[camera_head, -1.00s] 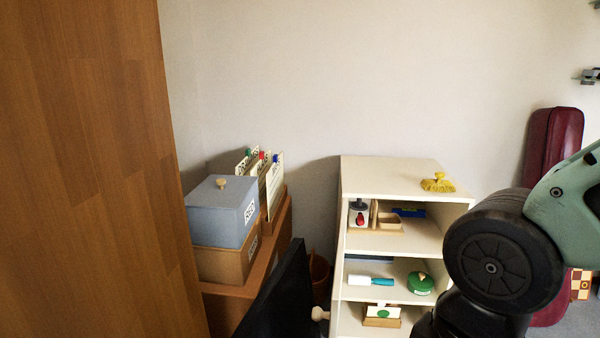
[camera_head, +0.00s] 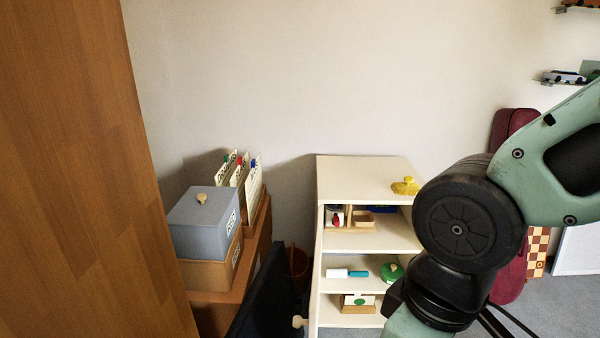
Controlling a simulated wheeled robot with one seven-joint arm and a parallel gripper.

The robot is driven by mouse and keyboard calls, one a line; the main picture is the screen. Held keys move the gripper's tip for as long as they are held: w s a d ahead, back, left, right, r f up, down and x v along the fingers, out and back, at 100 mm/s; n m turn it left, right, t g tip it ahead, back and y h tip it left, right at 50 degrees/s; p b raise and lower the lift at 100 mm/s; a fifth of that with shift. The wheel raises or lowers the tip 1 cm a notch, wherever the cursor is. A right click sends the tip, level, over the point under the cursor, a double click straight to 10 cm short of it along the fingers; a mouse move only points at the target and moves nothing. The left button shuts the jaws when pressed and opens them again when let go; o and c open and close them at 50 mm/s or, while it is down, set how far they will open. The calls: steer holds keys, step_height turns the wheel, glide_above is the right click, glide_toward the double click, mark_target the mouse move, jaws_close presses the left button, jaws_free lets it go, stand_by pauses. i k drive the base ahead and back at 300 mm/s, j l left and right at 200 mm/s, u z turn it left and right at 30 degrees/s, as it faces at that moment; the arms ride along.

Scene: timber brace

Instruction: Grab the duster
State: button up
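A yellow object that looks like the duster (camera_head: 405,186) lies on top of the cream shelf unit (camera_head: 350,178), near its right front edge. My arm's dark joint and pale green links fill the right side of the view, just right of the duster in the picture. My gripper is not in the picture, so its state and its distance from the duster are hidden.
The open shelves hold a white and blue roller (camera_head: 346,273), a green round item (camera_head: 391,272) and small wooden items. A grey box (camera_head: 203,222) sits on a brown box at left. A wooden panel (camera_head: 70,150) fills the left edge. A dark red case (camera_head: 512,130) stands at right.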

mark_target(408, 188)
steer(key=z, duration=0.5)
steer(key=i+l, duration=0.3)
steer(key=i+l+u, duration=0.15)
steer(key=i+l, duration=0.15)
steer(key=l, duration=0.15)
steer(key=i+l, duration=0.25)
steer(key=i+l+u, duration=0.1)
steer(key=i+l, duration=0.2)
steer(key=l, duration=0.2)
steer(key=i+l+u, duration=0.1)
steer(key=i+l, duration=0.15)
steer(key=l, duration=0.2)
